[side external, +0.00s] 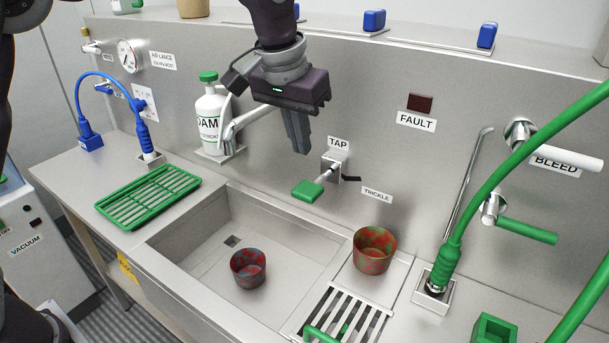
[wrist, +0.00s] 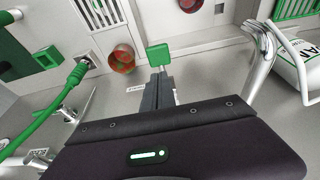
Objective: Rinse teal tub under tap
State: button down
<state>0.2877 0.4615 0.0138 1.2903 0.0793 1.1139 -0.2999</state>
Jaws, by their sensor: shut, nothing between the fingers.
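A teal tub (side external: 248,268) with red patches stands upright on the sink floor (side external: 205,255); part of it shows at the top edge of the wrist view (wrist: 190,4). My gripper (side external: 303,150) is shut and empty, pointing down above the green tap lever (side external: 307,191) by the TAP label. In the wrist view my shut fingers (wrist: 158,90) lie close to the lever (wrist: 158,55); I cannot tell whether they touch. The chrome spout (side external: 245,120) juts out left of my gripper, and no water shows from it.
A green tub (side external: 374,250) with red patches stands on the ledge right of the sink, near a slotted grate (side external: 345,318). A green rack (side external: 148,195) lies left of the sink. A white bottle (side external: 210,118) stands behind the spout. Green hoses and levers crowd the right.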

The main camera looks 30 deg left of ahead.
send_near(300, 200)
jog(key=w+f, duration=0.4)
jog(key=f, duration=0.1)
jog(key=shift+w, duration=0.15)
jog(key=shift+s+f+t, duration=0.25)
jog(key=shift+f+t, duration=0.3)
jog(key=shift+t, duration=0.05)
jog(key=shift+s+f+t, duration=0.25)
jog(key=shift+f+t, duration=0.3)
jog(key=shift+t, duration=0.05)
notch_tip(300, 200, down, 3)
jog(key=shift+s+r, duration=0.1)
jog(key=shift+s+f, duration=0.15)
jog(key=shift+f, duration=0.1)
dwell(0.6)
jog(key=v, duration=0.3)
jog(key=shift+r, duration=0.5)
jog(key=s+f+v, duration=0.1)
jog(key=v, duration=0.9)
jog(key=shift+s+r, duration=0.15)
jog(key=shift+s, duration=0.25)
